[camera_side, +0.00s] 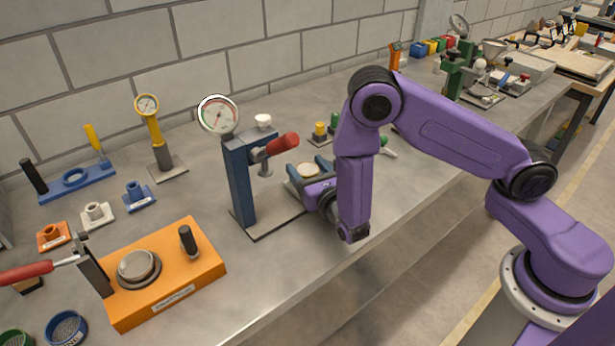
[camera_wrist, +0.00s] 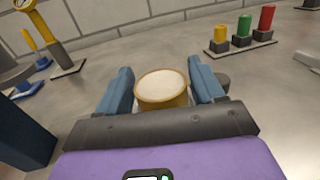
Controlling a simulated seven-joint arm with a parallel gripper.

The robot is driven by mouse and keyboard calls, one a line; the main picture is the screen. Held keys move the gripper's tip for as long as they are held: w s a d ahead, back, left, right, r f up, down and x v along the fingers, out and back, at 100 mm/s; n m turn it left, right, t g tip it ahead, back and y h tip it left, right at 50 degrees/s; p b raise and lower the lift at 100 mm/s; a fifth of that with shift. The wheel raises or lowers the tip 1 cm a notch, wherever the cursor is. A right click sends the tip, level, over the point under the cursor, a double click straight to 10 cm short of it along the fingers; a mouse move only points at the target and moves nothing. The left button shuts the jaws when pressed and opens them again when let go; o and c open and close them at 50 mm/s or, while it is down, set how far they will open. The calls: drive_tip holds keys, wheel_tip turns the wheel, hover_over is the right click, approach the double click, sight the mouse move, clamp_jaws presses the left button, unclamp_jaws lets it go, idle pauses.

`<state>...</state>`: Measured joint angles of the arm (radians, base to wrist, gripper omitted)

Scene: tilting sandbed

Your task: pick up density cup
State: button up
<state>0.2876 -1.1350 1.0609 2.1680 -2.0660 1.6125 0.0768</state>
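The density cup (camera_wrist: 163,101) is a short round gold cup filled level with pale material. In the wrist view it stands upright between the two blue fingers of my gripper (camera_wrist: 163,88). The fingers lie close along its left and right sides. I cannot tell whether they touch it. In the side view, the cup's pale top (camera_side: 308,169) shows between the fingers of my gripper (camera_side: 307,174), low over the bench, just right of the blue dial-gauge press. The cup's lower part is hidden by the fingers and palm.
The blue press (camera_side: 238,178) with a red handle stands close to the left of my gripper. Yellow, green and red pegs (camera_wrist: 243,32) stand on a stand behind. An orange device (camera_side: 165,275) is at the front left. Grey bench (camera_side: 290,270) in front is clear.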

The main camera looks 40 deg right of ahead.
drive_tip(key=c, duration=0.7)
drive_tip(key=shift+r, duration=0.15)
